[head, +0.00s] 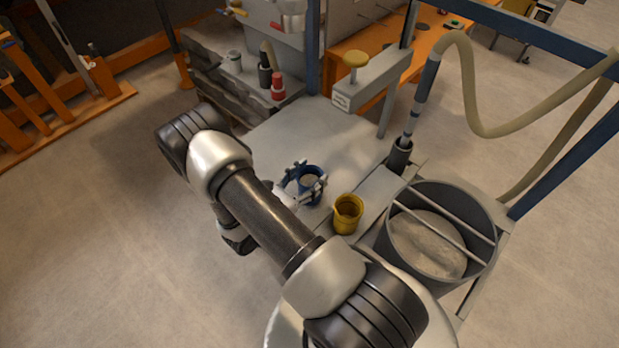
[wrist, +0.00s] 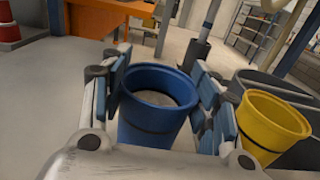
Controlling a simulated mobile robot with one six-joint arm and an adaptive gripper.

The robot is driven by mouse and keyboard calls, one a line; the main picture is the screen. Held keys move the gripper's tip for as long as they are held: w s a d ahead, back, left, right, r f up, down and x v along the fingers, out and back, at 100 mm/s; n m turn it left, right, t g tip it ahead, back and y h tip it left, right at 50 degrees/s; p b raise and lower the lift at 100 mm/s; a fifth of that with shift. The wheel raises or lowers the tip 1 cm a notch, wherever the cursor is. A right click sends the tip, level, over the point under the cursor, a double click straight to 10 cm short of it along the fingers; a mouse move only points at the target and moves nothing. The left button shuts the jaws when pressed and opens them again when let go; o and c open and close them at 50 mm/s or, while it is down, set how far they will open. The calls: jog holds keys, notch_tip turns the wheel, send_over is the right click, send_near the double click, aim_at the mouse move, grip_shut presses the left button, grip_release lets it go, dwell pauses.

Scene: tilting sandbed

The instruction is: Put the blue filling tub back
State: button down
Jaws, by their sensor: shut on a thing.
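The blue filling tub (head: 311,186) is round and open-topped, with greyish material visible inside it. It is upright over the grey tabletop, left of the yellow tub. My gripper (head: 304,184) is around it, with the fingers shut on its sides. In the wrist view the blue tub (wrist: 158,108) stands between my two blue-padded fingers (wrist: 165,100). I cannot tell whether its base touches the tabletop.
A yellow tub (head: 347,214) stands close to the right of the blue tub. A large grey bin (head: 440,232) with sand and two bars is farther right. A hose nozzle (head: 400,152) stands behind. The grey tabletop (head: 290,135) behind the tub is clear.

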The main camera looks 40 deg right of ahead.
jog(key=shift+f, duration=0.15)
jog(key=c, duration=0.6)
grip_release()
